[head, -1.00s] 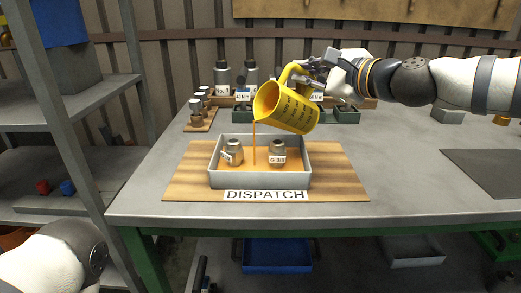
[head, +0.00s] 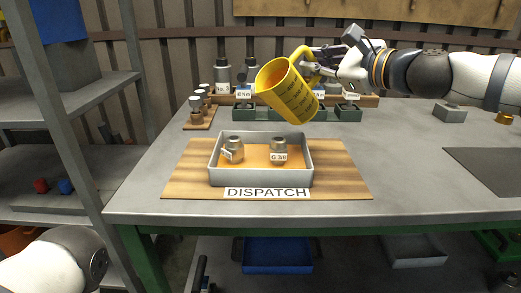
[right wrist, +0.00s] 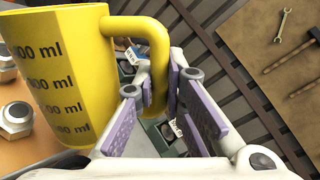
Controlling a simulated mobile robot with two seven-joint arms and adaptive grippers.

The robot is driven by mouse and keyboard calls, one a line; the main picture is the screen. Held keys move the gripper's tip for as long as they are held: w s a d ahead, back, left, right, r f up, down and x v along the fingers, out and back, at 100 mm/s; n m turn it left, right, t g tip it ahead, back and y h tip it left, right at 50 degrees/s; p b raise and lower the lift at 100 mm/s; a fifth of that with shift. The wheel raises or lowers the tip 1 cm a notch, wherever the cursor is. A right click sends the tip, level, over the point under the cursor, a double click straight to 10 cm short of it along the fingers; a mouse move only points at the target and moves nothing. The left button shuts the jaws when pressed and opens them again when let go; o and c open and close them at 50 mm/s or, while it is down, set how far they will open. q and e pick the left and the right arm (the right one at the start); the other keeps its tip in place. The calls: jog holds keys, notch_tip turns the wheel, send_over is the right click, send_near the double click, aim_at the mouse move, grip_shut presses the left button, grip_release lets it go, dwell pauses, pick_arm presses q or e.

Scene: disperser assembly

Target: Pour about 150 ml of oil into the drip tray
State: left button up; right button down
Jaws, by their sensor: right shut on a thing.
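My right gripper (head: 318,72) is shut on the handle of a yellow measuring jug (head: 290,94) with dark ml marks. It holds the jug above and behind the drip tray, tilted with its mouth to the upper left. No stream falls from the jug. In the right wrist view, the jug (right wrist: 62,75) and its handle (right wrist: 154,60) are at the fingers. The grey drip tray (head: 262,178) has orange oil (head: 255,155) over its floor. Two metal fittings (head: 233,149) (head: 279,151) stand in it. The oil level inside the jug is hidden. My left gripper is out of view.
The tray sits on a wooden board (head: 340,180) with a DISPATCH label (head: 267,192). Behind are green bins (head: 347,114) and a small wooden stand with metal parts (head: 198,125). A dark mat (head: 490,168) lies right. A shelf rack (head: 70,90) stands left.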

jog(key=f, duration=0.1)
jog(key=w+d+f+m, duration=0.1)
jog(key=d+f+m, duration=0.1)
jog(key=f, duration=0.1)
jog(key=shift+w+d, duration=0.15)
jog(key=shift+w, duration=0.1)
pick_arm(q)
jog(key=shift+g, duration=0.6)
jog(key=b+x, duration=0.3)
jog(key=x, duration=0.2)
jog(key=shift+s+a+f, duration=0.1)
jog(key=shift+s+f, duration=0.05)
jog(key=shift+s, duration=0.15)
pick_arm(e)
jog(key=w+d+f+m+y, duration=0.1)
jog(key=w+d+f+m, duration=0.1)
jog(key=f+m, duration=0.3)
jog(key=shift+d+m, duration=0.5)
jog(key=shift+d, duration=0.2)
jog(key=shift+r, duration=0.1)
